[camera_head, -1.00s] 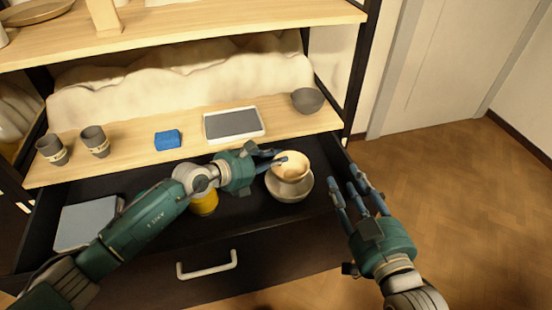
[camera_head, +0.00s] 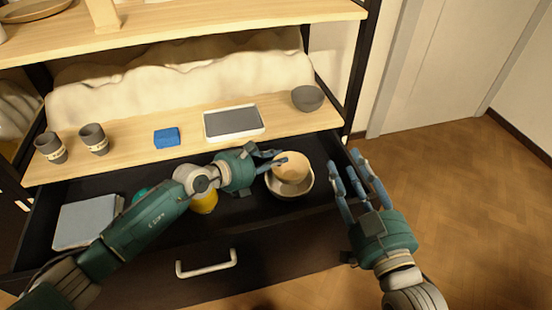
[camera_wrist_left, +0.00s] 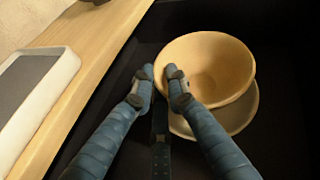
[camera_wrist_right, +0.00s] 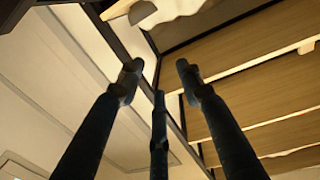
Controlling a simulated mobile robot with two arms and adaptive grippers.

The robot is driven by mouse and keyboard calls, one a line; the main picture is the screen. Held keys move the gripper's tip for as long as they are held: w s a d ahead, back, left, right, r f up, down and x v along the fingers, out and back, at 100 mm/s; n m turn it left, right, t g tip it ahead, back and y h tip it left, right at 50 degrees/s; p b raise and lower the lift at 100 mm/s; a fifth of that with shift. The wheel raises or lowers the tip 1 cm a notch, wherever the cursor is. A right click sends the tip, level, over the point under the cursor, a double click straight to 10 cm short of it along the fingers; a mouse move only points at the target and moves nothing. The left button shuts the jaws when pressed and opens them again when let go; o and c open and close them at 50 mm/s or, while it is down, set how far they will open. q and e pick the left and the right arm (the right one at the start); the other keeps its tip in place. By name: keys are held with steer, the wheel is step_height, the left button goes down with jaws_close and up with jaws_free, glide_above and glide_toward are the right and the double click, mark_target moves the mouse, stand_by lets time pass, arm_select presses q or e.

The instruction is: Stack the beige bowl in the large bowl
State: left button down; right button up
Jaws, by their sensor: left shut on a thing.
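The beige bowl (camera_head: 291,168) is held by its left rim in my left gripper (camera_head: 275,162), over the large bowl (camera_head: 289,191) in the open drawer. In the left wrist view the fingers (camera_wrist_left: 164,82) pinch the rim of the beige bowl (camera_wrist_left: 222,66), and the large bowl (camera_wrist_left: 238,112) shows below and to the right of it. The beige bowl covers most of the large bowl's opening. I cannot tell whether the two touch. My right gripper (camera_head: 364,173) is open and empty, to the right of the drawer; its spread fingers (camera_wrist_right: 158,80) show in the right wrist view.
The drawer also holds a yellow object (camera_head: 204,202), a pale blue-grey box (camera_head: 87,222) and a partly hidden green thing. On the shelf above stand two grey cups (camera_head: 94,139), a blue block (camera_head: 167,138), a grey-topped tray (camera_head: 233,122) and a grey bowl (camera_head: 308,98).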

arm_select(q)
steer(key=c, duration=1.7)
jaws_free()
steer(key=shift+r, duration=0.1)
arm_select(e)
steer(key=shift+f, duration=0.2)
